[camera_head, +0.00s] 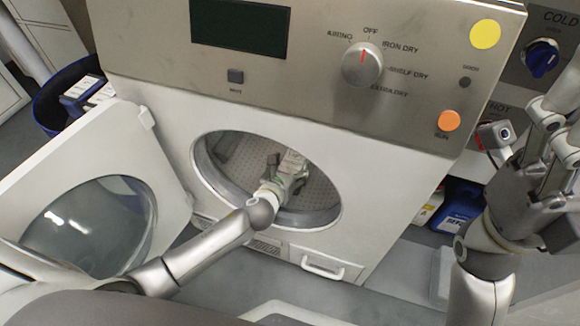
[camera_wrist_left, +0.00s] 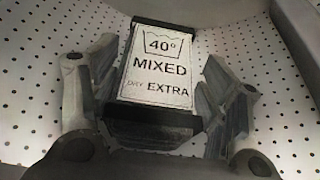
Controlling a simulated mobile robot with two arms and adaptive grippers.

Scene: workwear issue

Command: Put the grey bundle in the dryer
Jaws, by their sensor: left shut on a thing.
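The dryer's round door opening (camera_head: 200,165) is in the middle of the head view, with its door (camera_head: 160,190) swung open to the left. My left arm reaches through the opening. The left gripper (camera_head: 284,172) is inside the drum, shut on the bundle, whose pale label (camera_head: 293,161) just shows. In the left wrist view the label (camera_wrist_left: 158,68) reads "40° MIXED DRY EXTRA", has dark ends, and lies between the fingers. The bundle's body is mostly hidden. The perforated drum wall (camera_wrist_left: 50,40) is behind and around it. My right gripper (camera_head: 548,140) is raised at the right, away from the dryer opening; its jaw opening is unclear.
The dryer's dial (camera_head: 362,65) points to OFF, and an orange button (camera_head: 447,121) is at the panel's lower right. A blue container (camera_head: 458,207) stands on the floor right of the dryer. A dark blue bin (camera_head: 50,105) stands behind the open door.

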